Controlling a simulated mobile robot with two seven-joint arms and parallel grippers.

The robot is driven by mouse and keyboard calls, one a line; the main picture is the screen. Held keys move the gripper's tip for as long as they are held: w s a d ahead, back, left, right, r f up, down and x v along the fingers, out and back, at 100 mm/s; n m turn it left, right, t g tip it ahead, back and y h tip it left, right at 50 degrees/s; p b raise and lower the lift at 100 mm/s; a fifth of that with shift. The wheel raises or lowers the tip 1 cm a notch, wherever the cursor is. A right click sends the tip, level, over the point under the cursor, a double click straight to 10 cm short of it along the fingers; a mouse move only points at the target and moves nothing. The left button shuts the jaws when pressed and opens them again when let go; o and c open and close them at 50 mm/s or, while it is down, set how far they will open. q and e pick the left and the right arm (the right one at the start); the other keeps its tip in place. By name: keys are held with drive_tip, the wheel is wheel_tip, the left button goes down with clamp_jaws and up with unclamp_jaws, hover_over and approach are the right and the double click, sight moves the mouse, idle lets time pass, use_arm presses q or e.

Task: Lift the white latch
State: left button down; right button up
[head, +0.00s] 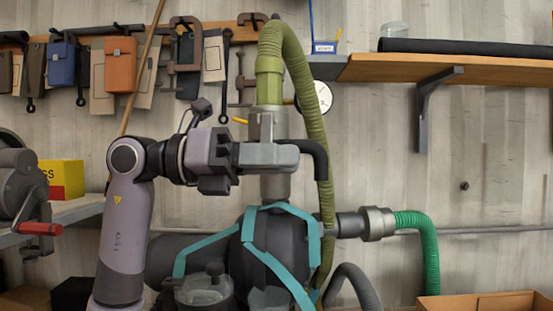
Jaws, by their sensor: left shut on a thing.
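My left gripper (288,157) reaches in from the left and points right, in front of the metal collar (268,124) under the thick green hose. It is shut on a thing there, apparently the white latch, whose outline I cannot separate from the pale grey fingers. A dark bent handle or pipe (318,160) shows just right of the fingertips and curves down. Below stands a dark round machine body (268,250) with teal straps. My right gripper is out of view.
The green hose (298,55) arches over the collar and runs down at its right. A metal coupling (376,223) with a bright green hose sticks out right. A wooden shelf (450,68) hangs upper right. Tools and pouches hang upper left. A cardboard box (480,303) is lower right.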

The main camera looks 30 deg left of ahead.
use_arm(q)
drive_tip(key=shift+s+r, duration=0.1)
drive_tip(key=shift+s+d+r+n+p, duration=0.15)
drive_tip(key=shift+n+p, duration=0.25)
drive_tip(key=shift+n, duration=0.3)
drive_tip(key=shift+s+d+r+n+p, duration=0.35)
drive_tip(key=shift+r+n+p, duration=0.85)
drive_tip(key=shift+n, duration=1.05)
drive_tip(key=shift+s+d+r+n+p, duration=0.2)
drive_tip(key=shift+s+r+n+p, duration=0.45)
drive_tip(key=shift+n+p, duration=1.4)
drive_tip(key=shift+s+d+r+n+p, duration=0.3)
drive_tip(key=shift+r+n+p, duration=0.8)
drive_tip(key=shift+n, duration=1.4)
drive_tip(key=shift+a, duration=0.1)
drive_tip(key=c, duration=1.2)
unclamp_jaws()
drive_tip(key=shift+a+f, duration=0.1)
